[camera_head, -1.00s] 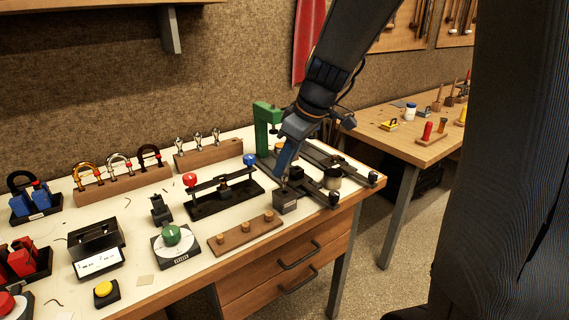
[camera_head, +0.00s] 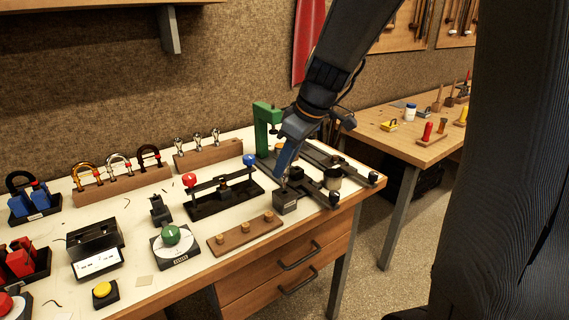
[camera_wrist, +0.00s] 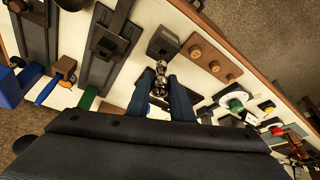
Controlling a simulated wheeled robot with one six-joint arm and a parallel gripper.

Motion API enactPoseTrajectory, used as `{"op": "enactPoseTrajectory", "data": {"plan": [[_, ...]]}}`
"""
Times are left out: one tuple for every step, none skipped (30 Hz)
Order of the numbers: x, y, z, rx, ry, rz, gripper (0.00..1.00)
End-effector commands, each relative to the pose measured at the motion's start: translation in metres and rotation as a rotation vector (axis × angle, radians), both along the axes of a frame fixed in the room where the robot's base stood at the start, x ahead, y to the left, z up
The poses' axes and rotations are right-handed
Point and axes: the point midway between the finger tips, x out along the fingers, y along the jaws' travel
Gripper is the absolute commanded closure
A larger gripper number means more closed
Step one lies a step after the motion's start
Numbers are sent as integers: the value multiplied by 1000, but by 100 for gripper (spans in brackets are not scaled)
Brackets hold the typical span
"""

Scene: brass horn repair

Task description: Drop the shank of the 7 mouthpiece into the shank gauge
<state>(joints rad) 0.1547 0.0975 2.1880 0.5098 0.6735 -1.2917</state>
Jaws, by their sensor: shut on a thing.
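My gripper (camera_wrist: 162,88) is shut on a silver mouthpiece (camera_wrist: 159,78), held between its two blue fingertips in the wrist view. No number can be read on it. The shank gauge (camera_head: 286,204) is a small dark block near the right front of the bench. It also shows in the wrist view (camera_wrist: 164,42), just beyond the mouthpiece's end.
A wooden strip with several round pegs (camera_head: 245,238) lies left of the gauge. A black stand with red and blue knobs (camera_head: 225,197) is behind it. Dark rails (camera_head: 318,183) and a green press (camera_head: 264,120) are close to the right and back. Silver mouthpieces stand in a wooden rack (camera_head: 205,156).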

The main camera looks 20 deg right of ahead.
Motion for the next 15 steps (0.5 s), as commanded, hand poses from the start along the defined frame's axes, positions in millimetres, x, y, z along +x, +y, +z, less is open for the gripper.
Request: {"op": "enactPoseTrajectory", "data": {"plan": [[0, 0, -2, 0, 0, 0, 100], [0, 0, -2, 0, 0, 0, 100], [0, 0, -3, 0, 0, 0, 100], [0, 0, -4, 0, 0, 0, 100], [0, 0, -5, 0, 0, 0, 100], [0, 0, -6, 0, 0, 0, 100], [0, 0, -6, 0, 0, 0, 100], [0, 0, -7, 0, 0, 0, 100], [0, 0, -8, 0, 0, 0, 100], [0, 0, -9, 0, 0, 0, 100], [0, 0, -9, 0, 0, 0, 100], [0, 0, -10, 0, 0, 0, 100], [0, 0, -11, 0, 0, 0, 100], [0, 0, -11, 0, 0, 0, 100], [0, 0, -12, 0, 0, 0, 100]]}}
